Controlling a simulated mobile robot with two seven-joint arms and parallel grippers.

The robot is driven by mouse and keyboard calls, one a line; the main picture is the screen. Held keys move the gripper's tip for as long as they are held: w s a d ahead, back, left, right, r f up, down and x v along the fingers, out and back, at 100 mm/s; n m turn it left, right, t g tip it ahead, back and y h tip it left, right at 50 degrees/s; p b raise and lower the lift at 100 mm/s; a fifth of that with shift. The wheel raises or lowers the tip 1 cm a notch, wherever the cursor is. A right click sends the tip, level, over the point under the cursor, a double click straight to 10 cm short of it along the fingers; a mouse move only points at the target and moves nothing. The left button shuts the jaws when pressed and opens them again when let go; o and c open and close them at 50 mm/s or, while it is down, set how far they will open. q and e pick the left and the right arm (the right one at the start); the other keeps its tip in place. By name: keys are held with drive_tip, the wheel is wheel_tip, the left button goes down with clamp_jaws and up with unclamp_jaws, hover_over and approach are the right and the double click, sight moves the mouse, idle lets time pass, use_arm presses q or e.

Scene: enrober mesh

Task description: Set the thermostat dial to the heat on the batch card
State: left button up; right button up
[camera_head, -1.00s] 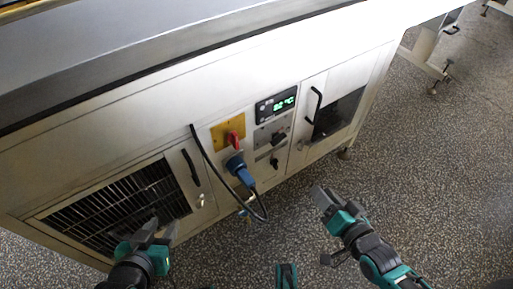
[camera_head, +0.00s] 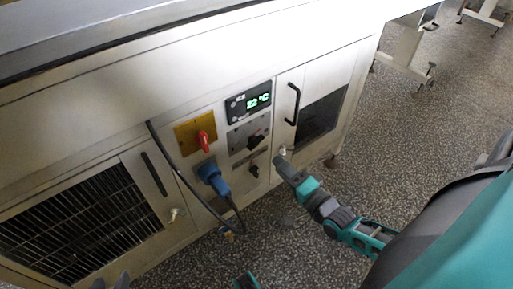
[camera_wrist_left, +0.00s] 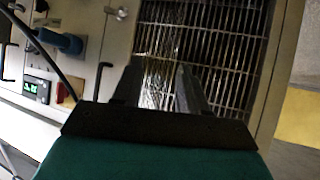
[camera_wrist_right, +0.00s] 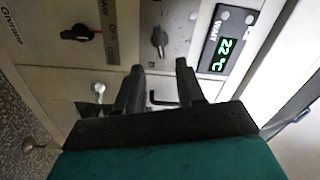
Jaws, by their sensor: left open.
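Two black knobs sit on the grey panels below a green-lit display (camera_head: 248,101) that reads 22 °C. The upper knob (camera_head: 256,141) is nearest the display, and the lower knob (camera_head: 252,170) is below it. In the right wrist view the upper knob (camera_wrist_right: 159,38) and lower knob (camera_wrist_right: 76,33) show, the lower with a red mark. I cannot tell which is the thermostat dial. No batch card is readable. My right gripper (camera_head: 280,160) is open and empty, below and right of the knobs. My left gripper (camera_head: 110,283) is open and empty at the bottom edge, before the grille.
A red switch (camera_head: 204,141) on a yellow plate and a blue plug (camera_head: 212,178) with a looping black cable stand left of the knobs. A black door handle (camera_head: 294,104) is to the right. A vent grille (camera_head: 75,225) fills the lower left. Speckled floor is open at right.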

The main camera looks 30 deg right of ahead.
sight(255, 142)
use_arm(q)
drive_tip(key=shift+w+d+f+h+b, duration=0.15)
drive_tip(key=shift+d+f+h+b, duration=0.25)
drive_tip(key=shift+b, duration=0.8)
use_arm(e)
drive_tip(key=w, duration=1)
drive_tip(key=shift+a, duration=0.4)
drive_tip(key=c, duration=0.7)
use_arm(q)
drive_tip(key=shift+f, duration=0.1)
